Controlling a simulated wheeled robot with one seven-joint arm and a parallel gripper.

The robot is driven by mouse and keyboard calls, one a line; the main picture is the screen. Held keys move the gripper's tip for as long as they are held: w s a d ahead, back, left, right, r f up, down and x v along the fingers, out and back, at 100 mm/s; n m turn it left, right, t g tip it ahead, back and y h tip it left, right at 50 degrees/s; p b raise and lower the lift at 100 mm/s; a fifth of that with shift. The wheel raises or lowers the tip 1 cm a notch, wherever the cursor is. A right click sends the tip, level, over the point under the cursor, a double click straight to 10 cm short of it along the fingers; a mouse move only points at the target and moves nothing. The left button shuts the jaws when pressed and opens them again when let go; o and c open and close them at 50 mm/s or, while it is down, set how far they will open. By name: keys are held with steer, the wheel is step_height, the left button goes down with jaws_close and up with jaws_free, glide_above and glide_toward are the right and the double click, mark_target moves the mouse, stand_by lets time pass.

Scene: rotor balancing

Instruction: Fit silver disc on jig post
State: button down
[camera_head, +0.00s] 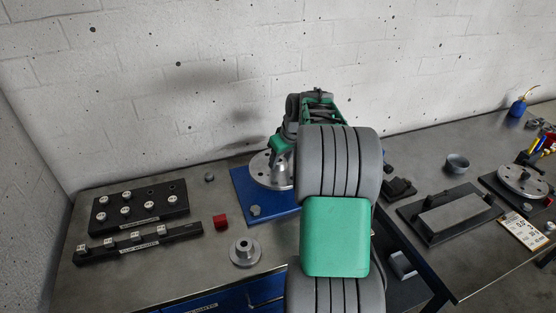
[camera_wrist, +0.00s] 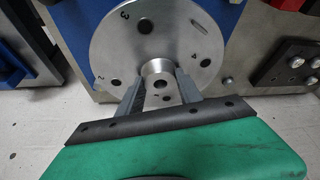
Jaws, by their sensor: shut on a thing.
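The silver disc (camera_wrist: 125,48) fills the upper middle of the wrist view, with numbers and several holes around its face. My gripper (camera_wrist: 159,82) is shut on the disc's raised centre hub (camera_wrist: 157,68), one finger on each side. In the head view the disc (camera_head: 264,172) lies over the blue jig base (camera_head: 245,188), partly hidden by my gripper (camera_head: 281,160). The jig post is hidden, so I cannot tell whether the disc is around it or above it. The disc looks about level.
A black weight block (camera_head: 140,206) and a dark rail (camera_head: 138,243) lie at left. The right bench holds a dark plate (camera_head: 450,216) and another disc (camera_head: 522,180).

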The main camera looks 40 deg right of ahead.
mark_target(280, 168)
steer(key=shift+w+f+b, duration=0.1)
steer(key=shift+f+b, duration=1.15)
steer(key=shift+f, duration=0.4)
steer(key=c, duration=1.2)
jaws_free()
steer(key=o, duration=0.5)
steer(key=shift+c, duration=0.2)
steer(key=shift+s+f, duration=0.2)
steer(key=shift+f, duration=0.15)
steer(key=shift+c, duration=0.5)
steer(key=shift+r, duration=0.1)
steer(key=shift+c, duration=0.2)
step_height(280, 168, up, 6)
steer(key=p, duration=0.3)
steer(key=shift+p, duration=0.4)
steer(key=shift+r, duration=0.1)
